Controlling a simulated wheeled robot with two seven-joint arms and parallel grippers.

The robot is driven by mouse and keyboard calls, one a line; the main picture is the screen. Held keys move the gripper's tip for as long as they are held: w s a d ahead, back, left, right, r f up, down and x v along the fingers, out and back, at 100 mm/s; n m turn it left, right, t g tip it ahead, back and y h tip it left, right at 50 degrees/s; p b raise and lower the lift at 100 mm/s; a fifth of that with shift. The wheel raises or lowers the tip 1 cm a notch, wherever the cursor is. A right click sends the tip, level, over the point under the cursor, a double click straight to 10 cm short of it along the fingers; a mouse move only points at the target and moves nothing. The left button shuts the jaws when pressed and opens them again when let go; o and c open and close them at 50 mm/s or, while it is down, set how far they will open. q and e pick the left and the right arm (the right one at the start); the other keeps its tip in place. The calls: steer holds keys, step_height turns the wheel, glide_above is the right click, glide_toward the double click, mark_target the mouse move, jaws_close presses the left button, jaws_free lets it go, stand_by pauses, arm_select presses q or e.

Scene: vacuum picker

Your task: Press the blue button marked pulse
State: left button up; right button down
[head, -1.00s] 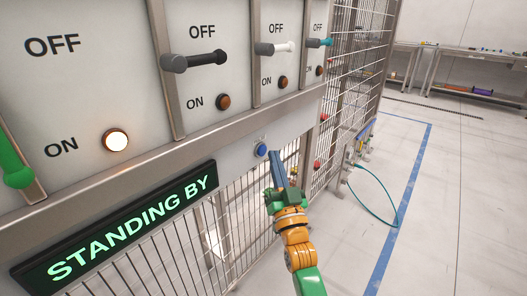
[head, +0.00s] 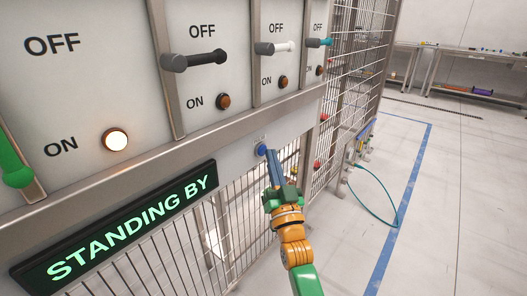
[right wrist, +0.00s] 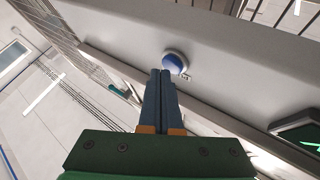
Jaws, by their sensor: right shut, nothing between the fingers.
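The blue button (head: 262,149) is a round button in a pale ring on the grey panel, below the row of levers. In the right wrist view the blue button (right wrist: 174,62) sits just beyond the fingertips, with a small label beside it that is too small to read. My right gripper (head: 268,154) is shut and empty, its blue fingers pointing at the button. In the right wrist view the fingertips of the right gripper (right wrist: 161,73) are very close to the button's lower left edge; I cannot tell whether they touch it. My left gripper is not in view.
Above are a black lever (head: 205,59), a white lever (head: 277,47), a teal lever (head: 318,43) and a green handle (head: 17,177). A lit sign (head: 125,228) reads STANDING BY. Wire mesh fencing (head: 165,258) lies below the panel.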

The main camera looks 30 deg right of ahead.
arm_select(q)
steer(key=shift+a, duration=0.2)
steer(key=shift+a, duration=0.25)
arm_select(e)
steer(key=shift+w, duration=0.1)
steer(key=shift+w+a, duration=0.1)
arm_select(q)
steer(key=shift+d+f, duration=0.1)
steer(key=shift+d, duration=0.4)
arm_select(e)
steer(key=shift+w, duration=0.1)
